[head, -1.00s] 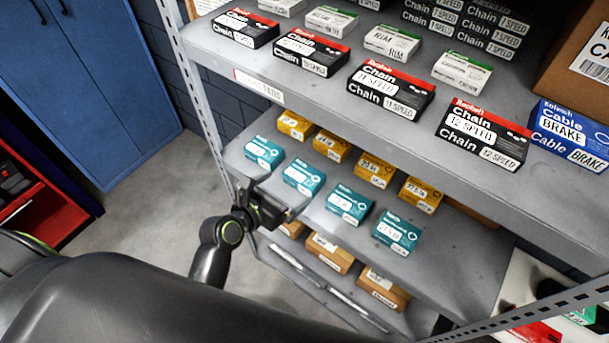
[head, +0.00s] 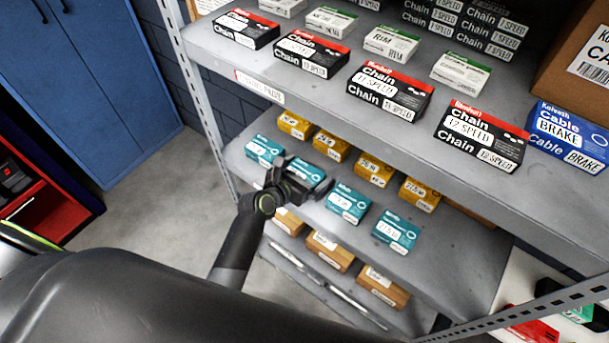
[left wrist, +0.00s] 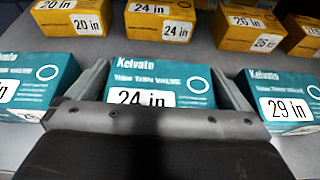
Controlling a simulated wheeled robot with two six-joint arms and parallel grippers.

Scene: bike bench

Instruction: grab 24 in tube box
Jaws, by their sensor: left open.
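The teal tube box labelled "24 in" (left wrist: 160,82) stands on the lower shelf, centred in the left wrist view. In the head view this box (head: 305,172) is second from the left in the teal row and partly hidden by my gripper. My left gripper (head: 303,186) is open, its fingers reaching in along both sides of the box (left wrist: 160,90). Whether the fingers touch the box I cannot tell. My right gripper is not in view.
A teal box labelled "29 in" (left wrist: 285,98) stands close on the right and another teal box (left wrist: 35,85) close on the left. Yellow boxes, one also marked "24 in" (left wrist: 160,22), stand behind. The upper shelf (head: 240,62) with chain boxes overhangs them.

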